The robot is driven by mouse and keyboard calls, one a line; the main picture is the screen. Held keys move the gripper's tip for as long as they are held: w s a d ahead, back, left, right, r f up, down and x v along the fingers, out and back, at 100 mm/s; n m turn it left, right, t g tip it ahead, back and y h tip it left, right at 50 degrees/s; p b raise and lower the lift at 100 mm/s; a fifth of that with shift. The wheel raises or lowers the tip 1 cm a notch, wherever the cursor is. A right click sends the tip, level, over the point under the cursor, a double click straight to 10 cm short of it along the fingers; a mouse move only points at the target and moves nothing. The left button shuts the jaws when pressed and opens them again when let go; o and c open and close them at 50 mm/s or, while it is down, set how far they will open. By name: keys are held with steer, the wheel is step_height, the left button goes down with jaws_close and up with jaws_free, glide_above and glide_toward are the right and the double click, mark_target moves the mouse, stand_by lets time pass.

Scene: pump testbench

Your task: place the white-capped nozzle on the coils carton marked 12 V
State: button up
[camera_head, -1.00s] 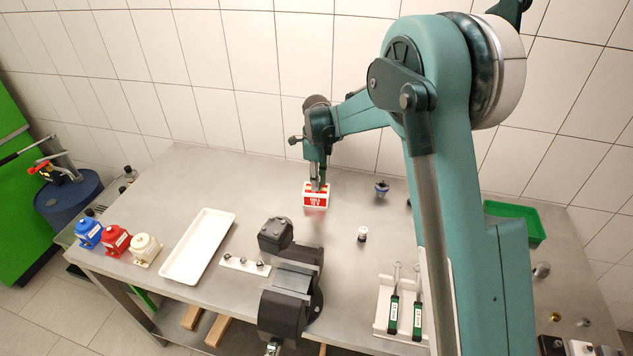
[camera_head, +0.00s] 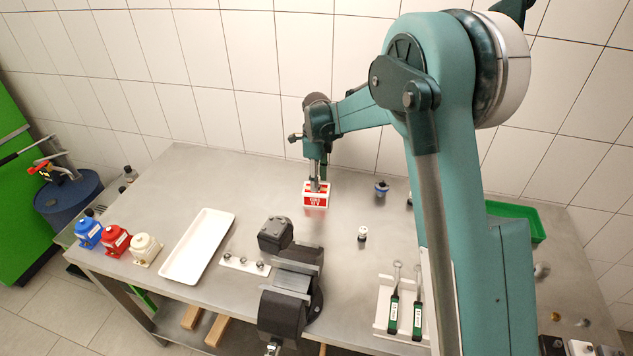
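The white-capped nozzle (camera_head: 362,234) stands on the metal bench, right of the middle, apart from my gripper. The coils carton (camera_head: 316,198) is a small red and white box near the back of the bench. Its label is too small to read for certain. My gripper (camera_head: 317,185) points down at the carton, with its fingertips at the carton's top. Whether the fingers are closed on the carton or only beside it cannot be made out.
A green bin (camera_head: 515,221) is at right, partly behind my arm. Bench around the carton is mostly clear.

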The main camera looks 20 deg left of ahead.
mark_target(319, 178)
step_height(319, 178, up, 11)
steer(key=shift+r, duration=0.15)
stand_by(0.4)
stand_by(0.5)
steer(key=s+d+r+n+t, duration=0.1)
steer(key=s+d+r+n, duration=0.3)
steer(key=d, duration=0.5)
steer(key=s+d+r+n+t+y, duration=0.1)
steer(key=s+d+r+n, duration=0.1)
steer(key=s+d+r, duration=0.6)
steer(key=s+d+r+n+t, duration=0.1)
steer(key=s+d+r+n, duration=0.2)
steer(key=d, duration=0.7)
steer(key=s+d+f+n+t, duration=0.1)
steer(key=s+d+n, duration=0.2)
steer(key=s+d, duration=0.3)
steer(key=s+d+f+n+t, duration=0.1)
steer(key=s+d+f+n, duration=0.1)
steer(key=s+d, duration=0.4)
steer(key=s+d+f+n+t+h, duration=0.1)
steer(key=s+d+n, duration=0.3)
steer(key=s, duration=0.9)
steer(key=shift+s+d+f+t, duration=0.3)
steer(key=shift+d+t, duration=0.3)
steer(key=shift+d, duration=0.35)
